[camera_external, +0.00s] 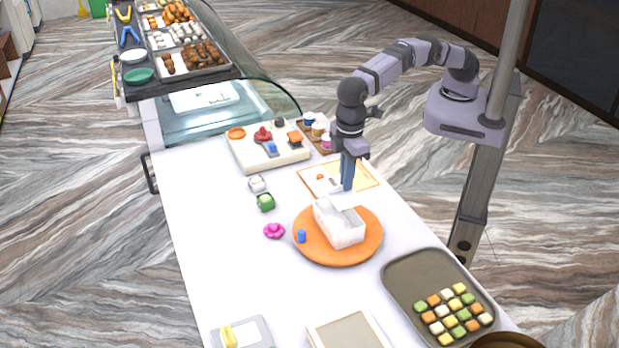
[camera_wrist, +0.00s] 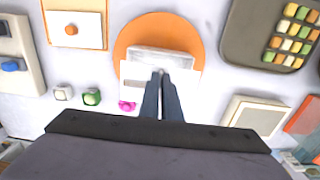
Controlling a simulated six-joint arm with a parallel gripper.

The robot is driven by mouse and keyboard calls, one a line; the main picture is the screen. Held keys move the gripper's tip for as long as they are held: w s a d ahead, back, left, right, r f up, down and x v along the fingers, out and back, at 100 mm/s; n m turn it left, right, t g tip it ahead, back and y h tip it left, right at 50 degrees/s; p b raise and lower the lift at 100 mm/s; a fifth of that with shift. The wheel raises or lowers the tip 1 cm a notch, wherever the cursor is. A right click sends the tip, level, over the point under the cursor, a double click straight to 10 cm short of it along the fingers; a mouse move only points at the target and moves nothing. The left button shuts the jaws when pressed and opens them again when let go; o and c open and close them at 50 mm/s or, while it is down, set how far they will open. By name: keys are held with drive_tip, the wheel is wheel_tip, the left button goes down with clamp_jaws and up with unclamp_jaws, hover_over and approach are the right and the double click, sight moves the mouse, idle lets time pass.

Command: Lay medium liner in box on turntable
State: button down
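An orange turntable (camera_external: 368,248) stands on the white counter, and it also shows in the wrist view (camera_wrist: 128,46). An open white box (camera_external: 345,232) sits on it; in the wrist view the box (camera_wrist: 162,55) lies just beyond my fingertips. A white panel with a grey rectangle (camera_wrist: 135,84) extends toward me from the box; I cannot tell whether it is a lid or a liner. My gripper (camera_external: 347,188) is above the counter, pointing down, its fingertips (camera_wrist: 161,73) close together over the box area in the wrist view. No held piece is clearly visible. No liner is clearly identifiable.
A blue cylinder (camera_external: 301,236) is at the turntable's left edge. A pink flower (camera_external: 274,231), a green item (camera_external: 265,202) and a white item (camera_external: 258,184) stand left. A sweets tray (camera_external: 400,281) and a beige frame (camera_external: 318,329) are nearer.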

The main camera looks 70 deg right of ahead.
wheel_tip(320, 180, down, 6)
drive_tip(key=shift+f, duration=0.15)
idle(0.5)
drive_tip(key=shift+f, duration=0.55)
idle(1.2)
drive_tip(key=shift+f, duration=0.25)
idle(0.6)
drive_tip(key=c, duration=1.9)
unclamp_jaws()
drive_tip(key=shift+r, duration=0.15)
drive_tip(key=shift+r, duration=6.3)
